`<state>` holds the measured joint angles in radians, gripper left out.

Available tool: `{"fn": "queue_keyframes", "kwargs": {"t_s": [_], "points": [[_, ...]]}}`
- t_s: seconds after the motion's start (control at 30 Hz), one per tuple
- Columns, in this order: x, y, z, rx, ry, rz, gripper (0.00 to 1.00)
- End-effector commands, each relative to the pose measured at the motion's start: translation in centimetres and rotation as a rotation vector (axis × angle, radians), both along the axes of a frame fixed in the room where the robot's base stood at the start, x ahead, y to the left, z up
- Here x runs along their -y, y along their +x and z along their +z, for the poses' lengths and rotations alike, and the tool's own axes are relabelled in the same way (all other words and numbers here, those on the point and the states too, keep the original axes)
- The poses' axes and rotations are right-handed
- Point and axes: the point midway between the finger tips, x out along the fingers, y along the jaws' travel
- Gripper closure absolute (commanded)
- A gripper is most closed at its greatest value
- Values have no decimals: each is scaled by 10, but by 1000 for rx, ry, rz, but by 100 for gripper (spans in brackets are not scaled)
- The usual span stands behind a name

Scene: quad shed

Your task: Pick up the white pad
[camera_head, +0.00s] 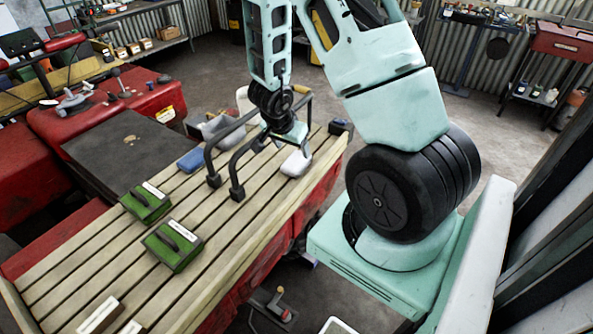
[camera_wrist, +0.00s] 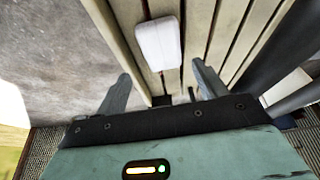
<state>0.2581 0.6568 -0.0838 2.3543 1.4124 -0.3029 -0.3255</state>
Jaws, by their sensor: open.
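The white pad (camera_head: 296,164) lies on the wooden slats near the right edge of the slatted bench top (camera_head: 195,232). In the wrist view the white pad (camera_wrist: 158,43) lies ahead of the jaws, slightly left of the middle, near the edge of the slats. My gripper (camera_wrist: 160,82) is open and empty, its two fingers apart with the pad beyond the fingertips. In the head view my gripper (camera_head: 290,138) is just above and behind the pad, and it looks apart from it.
Black bent bars (camera_head: 238,150) rise from the bench beside my gripper. A blue pad (camera_head: 192,160), a grey container (camera_head: 222,128) and two green boxes (camera_head: 172,245) stand on the slats. A small dark object (camera_head: 341,127) sits at the far right corner. Concrete floor lies beyond the bench edge.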

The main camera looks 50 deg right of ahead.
Motion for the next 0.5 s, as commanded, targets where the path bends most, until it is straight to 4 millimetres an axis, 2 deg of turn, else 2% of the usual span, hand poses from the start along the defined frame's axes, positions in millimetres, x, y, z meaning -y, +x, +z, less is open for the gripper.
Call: {"fn": "queue_keyframes", "kwargs": {"t_s": [0.03, 0.33, 0.5], "points": [[3, 0, -12, -2, 1, -2, 29], [13, 2, -30, 0, 0, 0, 29], [23, 6, -53, -2, 3, -2, 29]]}}
